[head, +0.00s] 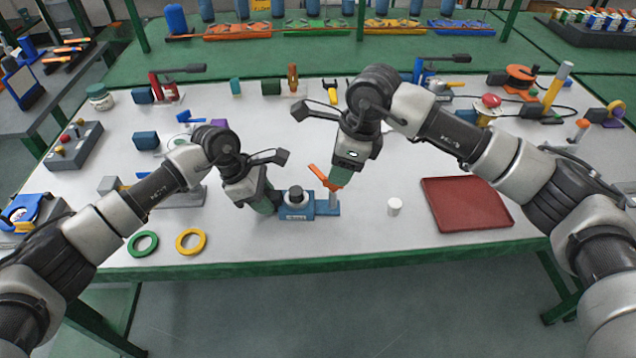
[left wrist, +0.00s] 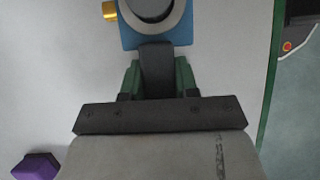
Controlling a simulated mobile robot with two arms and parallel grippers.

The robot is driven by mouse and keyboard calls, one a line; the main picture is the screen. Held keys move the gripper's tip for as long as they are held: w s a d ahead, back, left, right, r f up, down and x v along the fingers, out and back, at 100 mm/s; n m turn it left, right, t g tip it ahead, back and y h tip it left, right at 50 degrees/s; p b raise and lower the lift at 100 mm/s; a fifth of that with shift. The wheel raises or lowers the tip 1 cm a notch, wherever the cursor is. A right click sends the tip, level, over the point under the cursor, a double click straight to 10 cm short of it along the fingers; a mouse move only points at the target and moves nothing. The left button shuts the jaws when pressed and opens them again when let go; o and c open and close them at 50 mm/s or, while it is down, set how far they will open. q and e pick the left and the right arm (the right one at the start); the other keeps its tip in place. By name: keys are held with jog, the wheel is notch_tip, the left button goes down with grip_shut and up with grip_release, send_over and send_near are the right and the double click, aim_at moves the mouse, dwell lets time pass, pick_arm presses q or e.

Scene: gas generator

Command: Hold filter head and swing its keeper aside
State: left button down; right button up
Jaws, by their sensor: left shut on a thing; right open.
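The filter unit is a blue block (head: 298,211) near the table's front edge, with a dark round filter head (head: 295,195) on top. My left gripper (head: 268,203) is beside the block's left side. In the left wrist view its green fingers (left wrist: 157,80) are shut on a dark bar (left wrist: 156,62) that reaches from the round grey head (left wrist: 150,12). My right gripper (head: 335,186) is open at the keeper's lower end; its fingertips partly hide it, and contact is unclear.
A white cylinder (head: 394,206) and a red tray (head: 466,204) are to the right. Green (head: 143,243) and yellow (head: 191,241) rings lie at the front left. A purple block (left wrist: 36,166) shows in the left wrist view. The table's green front edge (head: 300,262) is close.

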jog(key=shift+x, duration=2.1)
jog(key=shift+c, duration=0.3)
grip_shut()
jog(key=m+t, duration=0.1)
jog(key=m, duration=0.5)
jog(key=shift+s+h, duration=0.1)
jog(key=shift+h, duration=0.3)
jog(key=shift+c, duration=2.2)
grip_release()
jog(key=shift+m, duration=0.4)
jog(key=o, duration=0.9)
jog(key=shift+c, duration=0.2)
